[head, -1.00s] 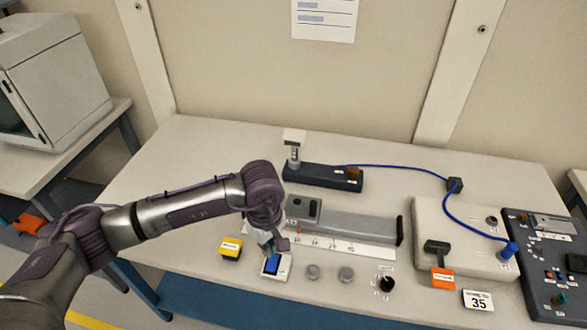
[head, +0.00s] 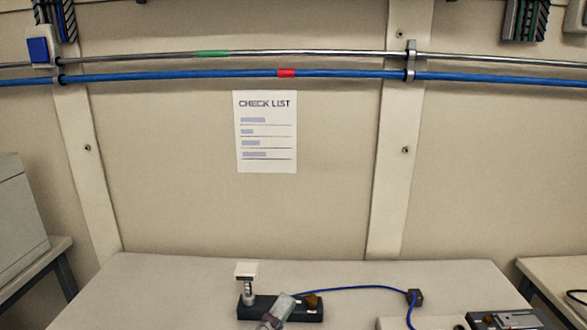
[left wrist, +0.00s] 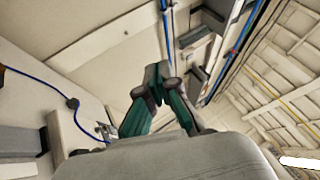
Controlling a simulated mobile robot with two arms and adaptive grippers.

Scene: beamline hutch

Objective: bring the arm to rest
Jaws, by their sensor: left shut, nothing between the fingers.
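My left gripper (head: 280,308) shows only in part at the bottom edge of the head view, in front of the dark block on the bench. In the left wrist view its green and dark fingers (left wrist: 157,82) come together at the tips with nothing between them. The gripper is shut and empty, and the wall is behind it. The rest of my left arm is below the head view. My right gripper is not in view.
The bench (head: 150,290) has free surface at left. On it are a dark block (head: 258,309) with a post and a blue cable (head: 355,288). A checklist (head: 266,132) hangs on the wall below a blue pipe (head: 200,75). A side table stands at right (head: 545,272).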

